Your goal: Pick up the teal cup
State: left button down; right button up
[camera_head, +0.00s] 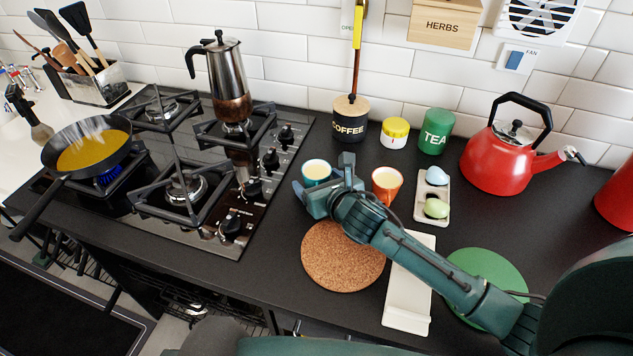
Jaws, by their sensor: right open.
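The teal cup (316,171) stands upright on the dark counter just right of the hob, with a pale yellowish inside. My right gripper (323,175) is open at the cup. One finger shows to the cup's left and near side, the other to its right. The cup's lower part is hidden behind the gripper, so I cannot tell whether the fingers touch it. My left gripper is not in view.
An orange cup (386,181) stands close to the right of my gripper. The coffee jar (350,120) is behind. A cork mat (342,262) lies in front. A pan (92,150) sits over a lit blue flame on the hob at left.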

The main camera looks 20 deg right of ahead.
jog(key=shift+w+f, duration=0.15)
jog(key=shift+w, duration=0.25)
jog(key=shift+c, duration=0.2)
jog(key=c, duration=1.2)
